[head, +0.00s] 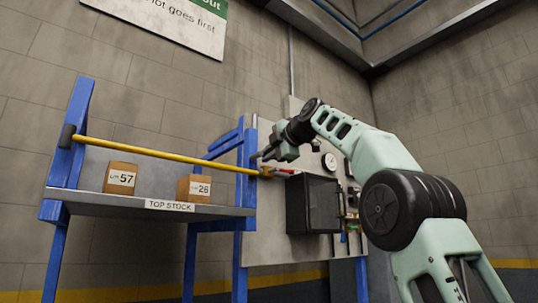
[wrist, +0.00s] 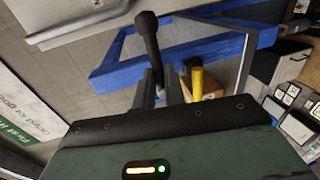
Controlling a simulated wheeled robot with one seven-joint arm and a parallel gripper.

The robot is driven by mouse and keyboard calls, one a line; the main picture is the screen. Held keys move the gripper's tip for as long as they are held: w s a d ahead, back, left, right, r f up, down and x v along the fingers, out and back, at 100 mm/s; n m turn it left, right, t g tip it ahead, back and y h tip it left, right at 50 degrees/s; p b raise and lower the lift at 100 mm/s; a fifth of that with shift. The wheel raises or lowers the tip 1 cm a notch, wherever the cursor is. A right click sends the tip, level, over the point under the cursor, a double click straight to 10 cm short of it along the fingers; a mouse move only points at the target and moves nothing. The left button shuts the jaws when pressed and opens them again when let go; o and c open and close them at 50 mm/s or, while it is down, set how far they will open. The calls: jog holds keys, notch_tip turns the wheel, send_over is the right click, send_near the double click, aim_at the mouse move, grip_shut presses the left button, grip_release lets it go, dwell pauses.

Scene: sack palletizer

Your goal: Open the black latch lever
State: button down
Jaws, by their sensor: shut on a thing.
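The black latch lever (wrist: 150,38) shows in the wrist view as a dark bar with a rounded knob, rising from between my fingers. My gripper (wrist: 160,82) is shut on the lever's shaft below the knob. In the head view my gripper (head: 266,154) is at the right end of the shelf rack, just above the end of a yellow bar (head: 160,155). The bar spans the rack's front, and its end (wrist: 196,82) shows beside my fingers in the wrist view. The lever's lower part and pivot are hidden by my fingers.
A blue-framed rack with a TOP STOCK shelf (head: 100,203) holds two cartons, labelled 57 (head: 120,178) and 26 (head: 194,188). Right of it, a pale panel (head: 270,245) carries a dark box (head: 312,205), a gauge (head: 330,161) and a red handle (head: 288,171), close below my arm.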

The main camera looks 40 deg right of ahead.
jog(key=c, duration=1.5)
grip_release()
jog(key=shift+s, duration=0.1)
jog(key=s+r+b, duration=0.1)
jog(key=s, duration=0.4)
jog(key=s+r+b, duration=0.1)
jog(key=s, duration=0.5)
jog(key=s+r+b, duration=0.1)
jog(key=s+b, duration=0.1)
jog(key=s, duration=0.4)
jog(key=shift+d+r, duration=0.2)
jog(key=shift+d, duration=0.05)
jog(key=shift+w, duration=0.1)
